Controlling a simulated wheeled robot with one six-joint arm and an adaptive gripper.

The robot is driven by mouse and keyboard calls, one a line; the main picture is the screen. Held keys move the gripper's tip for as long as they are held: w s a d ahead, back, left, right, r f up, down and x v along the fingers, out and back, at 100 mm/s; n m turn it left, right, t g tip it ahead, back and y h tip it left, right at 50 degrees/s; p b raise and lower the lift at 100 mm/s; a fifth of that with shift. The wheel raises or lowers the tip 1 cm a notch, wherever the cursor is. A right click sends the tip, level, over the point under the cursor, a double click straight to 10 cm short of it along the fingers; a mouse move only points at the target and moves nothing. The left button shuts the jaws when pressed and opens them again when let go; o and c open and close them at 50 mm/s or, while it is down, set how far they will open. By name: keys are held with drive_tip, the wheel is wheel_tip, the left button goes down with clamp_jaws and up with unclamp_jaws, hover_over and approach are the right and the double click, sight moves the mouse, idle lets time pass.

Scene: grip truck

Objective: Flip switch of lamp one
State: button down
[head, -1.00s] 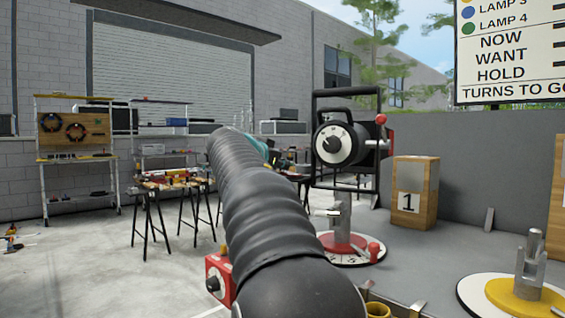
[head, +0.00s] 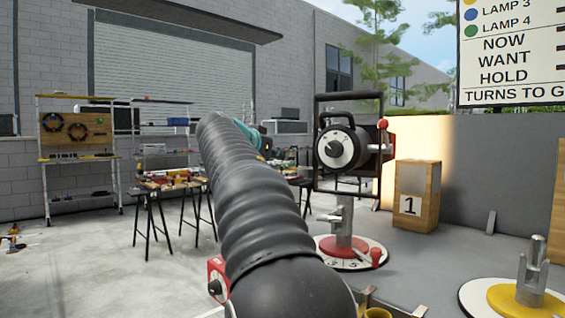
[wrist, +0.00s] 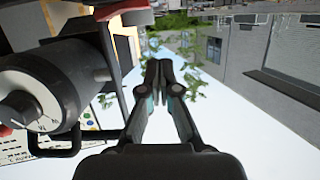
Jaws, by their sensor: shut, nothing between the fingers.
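Lamp one (head: 350,132) is a black drum lamp in a square black frame, beside the wooden box marked 1. Its white rear face carries a dark switch knob (head: 334,149). In the wrist view the lamp (wrist: 62,70) fills the left side, its pale face and knob (wrist: 22,103) at the far left. My gripper (wrist: 158,66) is shut and empty, right of the lamp in that view and apart from it. In the head view my black ribbed arm hides most of the gripper, which lies left of the lamp. A warm patch of light lies on the wall beyond the lamp.
The lamp stands on a post over a red and white numbered disc (head: 372,258) with a red knob. The wooden box (head: 430,190) is to its right. A yellow disc with a metal post (head: 505,296) is front right. Work tables (head: 150,186) stand behind at left.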

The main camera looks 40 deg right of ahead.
drive_tip(key=v, duration=0.8)
drive_tip(key=shift+b, duration=0.45)
drive_tip(key=shift+w+f, duration=0.1)
drive_tip(key=shift+w, duration=0.05)
drive_tip(key=a+f+n+y, duration=0.4)
drive_tip(key=f+n, duration=0.1)
drive_tip(key=f, duration=0.6)
drive_tip(key=a+f+n+y, duration=0.3)
drive_tip(key=a+f+n, duration=0.25)
drive_tip(key=f, duration=0.55)
drive_tip(key=s+a+f+n+y, duration=0.1)
drive_tip(key=s+a+f+y, duration=0.1)
drive_tip(key=s+a+f, duration=0.3)
drive_tip(key=s+a+f+n+y, duration=0.1)
drive_tip(key=s+a+f, duration=0.5)
drive_tip(key=s, duration=0.6)
drive_tip(key=s+a+f+n+y, duration=0.2)
drive_tip(key=s+a+f+y, duration=0.2)
drive_tip(key=s+f, duration=0.5)
drive_tip(key=shift+s+a+f, duration=0.2)
drive_tip(key=shift+s+a, duration=0.15)
drive_tip(key=shift+a, duration=0.4)
